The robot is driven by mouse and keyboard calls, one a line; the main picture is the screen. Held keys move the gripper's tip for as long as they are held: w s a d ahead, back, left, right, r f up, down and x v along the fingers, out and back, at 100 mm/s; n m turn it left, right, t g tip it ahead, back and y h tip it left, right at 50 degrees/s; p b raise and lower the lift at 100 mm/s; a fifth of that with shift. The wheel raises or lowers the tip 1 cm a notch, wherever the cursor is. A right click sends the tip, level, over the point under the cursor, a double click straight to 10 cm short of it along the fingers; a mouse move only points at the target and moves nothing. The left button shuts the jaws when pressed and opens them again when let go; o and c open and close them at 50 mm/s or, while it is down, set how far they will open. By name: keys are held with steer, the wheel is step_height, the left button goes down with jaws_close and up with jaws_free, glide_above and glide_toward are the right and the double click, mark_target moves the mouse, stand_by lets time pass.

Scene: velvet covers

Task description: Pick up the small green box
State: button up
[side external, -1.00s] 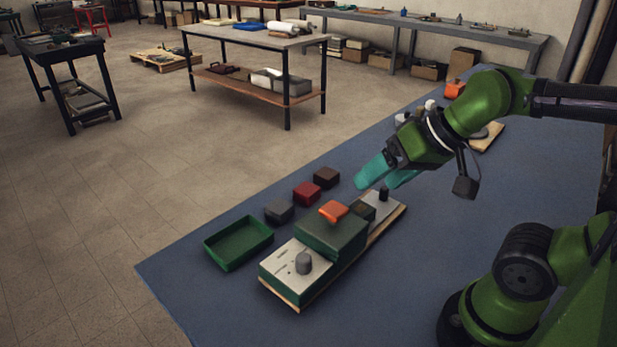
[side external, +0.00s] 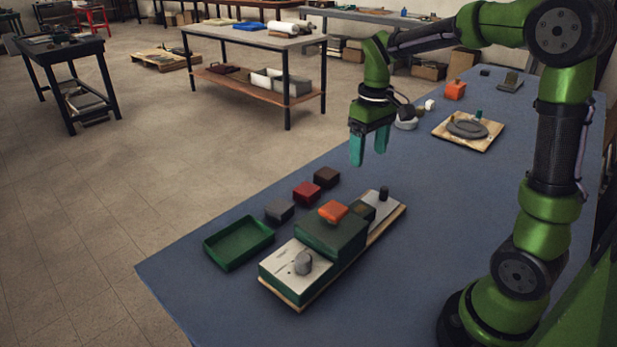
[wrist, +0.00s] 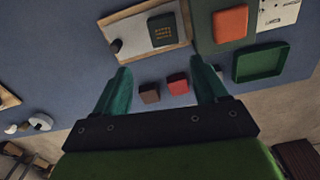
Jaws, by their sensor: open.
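In the side view a small dark green box (side external: 363,211) sits on the pale board between the large green block and a black knob. In the wrist view this box (wrist: 163,30) shows lettering on its top. A larger dark green block (side external: 330,240) stands beside it with an orange block (side external: 333,211) on top. An open green tray (side external: 238,243) lies to the left on the table. My gripper (side external: 368,157) is open and empty, pointing down in the air above the table. In the wrist view its fingers (wrist: 160,66) are apart, with the small box beyond them.
Brown (side external: 326,177), red (side external: 307,193) and grey (side external: 279,211) blocks stand in a row beside the board (side external: 372,228). A round grey plate on a wooden board (side external: 467,131) lies farther back. The blue table to the right of the board is clear.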

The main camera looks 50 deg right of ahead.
glide_above(360, 208)
steer(key=f, duration=1)
steer(key=shift+s+d+f, duration=0.1)
steer(key=shift+s+f, duration=0.25)
steer(key=shift+f, duration=0.05)
steer(key=shift+w+f, duration=0.15)
steer(key=shift+f, duration=1.35)
steer(key=shift+w+f, duration=0.1)
steer(key=shift+f, duration=1.35)
steer(key=shift+c, duration=0.4)
steer(key=c, duration=0.7)
